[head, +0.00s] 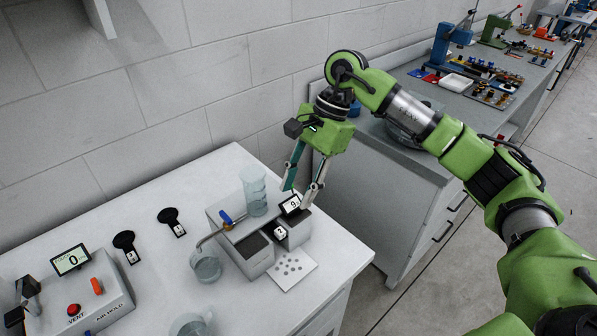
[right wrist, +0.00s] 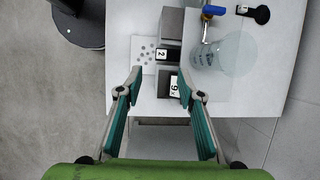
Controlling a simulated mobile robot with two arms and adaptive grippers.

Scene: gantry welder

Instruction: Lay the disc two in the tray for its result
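Two black round discs with tabs and small pale tags lie on the white table, a nearer one (head: 124,240) and a farther one (head: 171,216); I cannot read their numbers. In the right wrist view the "2" label (right wrist: 162,53) and the display (right wrist: 174,84) lie ahead of the fingers. I cannot tell which part is the tray. My right gripper (head: 296,197) is open and empty above the unit's far right end. My left gripper is out of view.
A white dotted plate (head: 292,268) lies in front. Glass vessels (head: 206,264) stand nearby. A control box (head: 88,300) reads 0. Another bench (head: 435,150) stands right. The wall is behind.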

